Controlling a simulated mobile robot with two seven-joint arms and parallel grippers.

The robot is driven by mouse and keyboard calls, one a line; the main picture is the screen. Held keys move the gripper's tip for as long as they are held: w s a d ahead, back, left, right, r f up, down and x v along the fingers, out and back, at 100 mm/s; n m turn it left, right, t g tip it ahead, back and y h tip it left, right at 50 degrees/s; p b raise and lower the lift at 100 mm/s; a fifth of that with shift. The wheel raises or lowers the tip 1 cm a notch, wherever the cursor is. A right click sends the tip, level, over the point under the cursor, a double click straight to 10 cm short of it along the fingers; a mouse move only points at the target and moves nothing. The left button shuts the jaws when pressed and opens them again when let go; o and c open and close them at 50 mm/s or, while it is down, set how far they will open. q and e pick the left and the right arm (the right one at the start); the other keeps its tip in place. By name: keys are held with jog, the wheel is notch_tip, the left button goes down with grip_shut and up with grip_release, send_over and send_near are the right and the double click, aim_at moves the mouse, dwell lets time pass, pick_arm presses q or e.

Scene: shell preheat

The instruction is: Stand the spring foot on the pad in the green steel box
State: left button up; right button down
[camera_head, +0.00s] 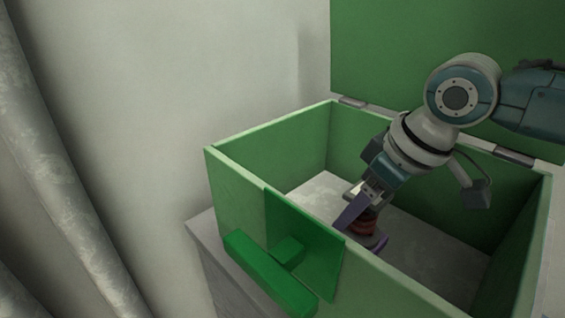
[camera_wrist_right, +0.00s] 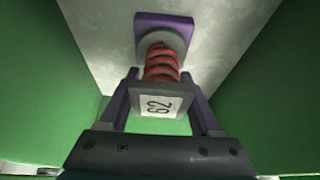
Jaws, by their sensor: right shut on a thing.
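The spring foot has a red coil spring (camera_head: 366,222), a grey square top plate labelled 62 and a round grey base. My right gripper (camera_head: 362,208) reaches down inside the green steel box (camera_head: 240,205) and is shut on the spring foot. In the right wrist view, the purple fingers grip the top plate (camera_wrist_right: 160,101) from both sides, with the spring (camera_wrist_right: 161,65) beyond. A purple square pad (camera_wrist_right: 150,20) shows behind the round base, partly covered by it. I cannot tell whether base and pad touch. My left gripper is out of view.
The box's green lid (camera_head: 400,50) stands open at the back. The grey box floor (camera_head: 440,250) is clear around the arm. A green latch (camera_head: 268,272) sticks out at the front. A thick grey pipe (camera_head: 60,170) runs along the left.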

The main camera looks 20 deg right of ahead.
jog(key=shift+c, duration=0.4)
grip_release()
jog(key=shift+f, duration=0.1)
jog(key=shift+r, duration=0.35)
jog(key=p+v, duration=0.6)
jog(key=v, duration=0.5)
jog(key=shift+s+d+r, duration=0.15)
jog(key=shift+s+r, duration=0.1)
